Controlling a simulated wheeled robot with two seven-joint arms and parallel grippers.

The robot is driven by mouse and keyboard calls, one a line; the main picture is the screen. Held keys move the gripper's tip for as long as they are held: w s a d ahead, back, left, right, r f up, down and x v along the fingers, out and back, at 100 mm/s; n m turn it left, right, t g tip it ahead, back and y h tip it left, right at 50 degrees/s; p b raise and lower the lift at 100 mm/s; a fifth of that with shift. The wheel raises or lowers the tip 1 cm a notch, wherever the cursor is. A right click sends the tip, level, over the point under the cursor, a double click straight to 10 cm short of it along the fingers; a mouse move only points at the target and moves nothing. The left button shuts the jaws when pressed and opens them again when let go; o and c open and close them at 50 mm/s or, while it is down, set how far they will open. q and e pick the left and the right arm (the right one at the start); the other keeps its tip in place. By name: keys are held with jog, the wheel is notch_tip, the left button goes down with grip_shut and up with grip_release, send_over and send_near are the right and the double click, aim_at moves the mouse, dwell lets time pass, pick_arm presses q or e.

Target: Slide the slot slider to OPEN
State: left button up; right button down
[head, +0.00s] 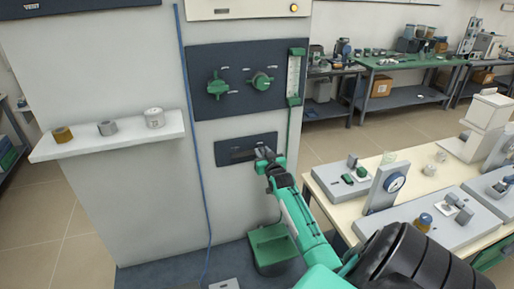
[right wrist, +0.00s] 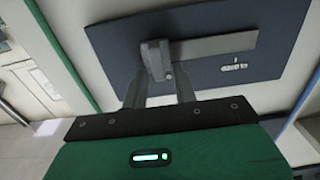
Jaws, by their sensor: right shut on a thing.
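The slot panel (head: 233,145) is a dark blue plate low on the grey furnace front, with a dark horizontal slot. My right gripper (head: 264,157) is at the right part of this panel and hides some of it. In the right wrist view the panel (right wrist: 110,45) fills the upper middle, and the grey slider knob (right wrist: 155,58) stands out from one end of the slot bar (right wrist: 215,45). The right gripper's two fingers (right wrist: 160,88) are shut on the knob. A small pale label (right wrist: 234,66) on the panel is too small to read. My left gripper is not in view.
Above the panel are two green knobs (head: 217,87) on a dark plate and a vertical gauge (head: 294,77). A blue cable (head: 194,150) runs down the left. A shelf (head: 108,137) and a bench (head: 400,215) flank the furnace.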

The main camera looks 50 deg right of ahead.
jog(key=shift+d, duration=0.1)
jog(key=c, duration=1.5)
grip_release()
jog(key=shift+s, duration=0.1)
jog(key=shift+o, duration=0.3)
jog(key=shift+d, duration=0.1)
jog(key=shift+s+f, duration=0.1)
jog(key=shift+s, duration=0.2)
jog(key=b+v, duration=0.3)
jog(key=v, duration=1)
